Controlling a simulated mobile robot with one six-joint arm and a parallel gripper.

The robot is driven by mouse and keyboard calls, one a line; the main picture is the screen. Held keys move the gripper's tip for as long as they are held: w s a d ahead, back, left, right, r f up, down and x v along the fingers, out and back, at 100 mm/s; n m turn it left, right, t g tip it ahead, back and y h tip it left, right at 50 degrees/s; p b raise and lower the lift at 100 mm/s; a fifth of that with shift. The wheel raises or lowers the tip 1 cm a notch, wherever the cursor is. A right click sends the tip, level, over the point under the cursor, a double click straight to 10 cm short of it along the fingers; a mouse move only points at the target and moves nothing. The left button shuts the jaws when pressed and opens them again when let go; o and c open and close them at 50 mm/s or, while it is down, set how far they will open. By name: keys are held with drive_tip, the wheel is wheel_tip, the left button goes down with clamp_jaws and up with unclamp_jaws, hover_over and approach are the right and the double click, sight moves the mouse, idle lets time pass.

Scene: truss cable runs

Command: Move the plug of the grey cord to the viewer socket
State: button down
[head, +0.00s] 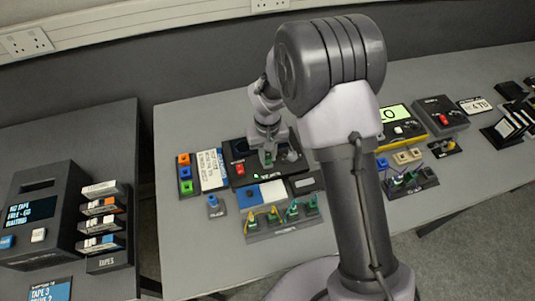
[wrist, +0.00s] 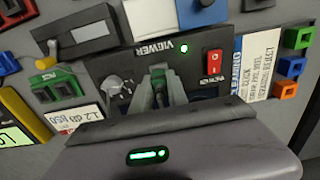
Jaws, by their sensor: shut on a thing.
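The viewer (head: 238,181) is a dark box on the table; its upside-down lettering and black panel (wrist: 130,55) fill the middle of the wrist view. My gripper (head: 268,158) is down over the viewer. The viewer socket is hidden behind the fingers and plug, so I cannot tell how far in the plug is. No grey cord can be made out. A green lamp (wrist: 184,48) on the viewer is lit.
A red switch (wrist: 214,62) and a grey knob (wrist: 113,84) flank my fingers. A rack (head: 283,226) with several green plugs and yellow cords stands in front. Coloured blocks (head: 185,173) and a white card (head: 212,169) stand left. Bare table lies front left.

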drive_tip(key=shift+f+b, duration=0.4)
drive_tip(key=c, duration=1.2)
unclamp_jaws()
drive_tip(key=shift+r+p, duration=1.8)
drive_tip(key=shift+r, duration=0.7)
wheel_tip(320, 180, up, 4)
drive_tip(key=p, duration=0.2)
drive_tip(key=shift+f+p, duration=0.15)
drive_tip(key=shift+p, duration=0.25)
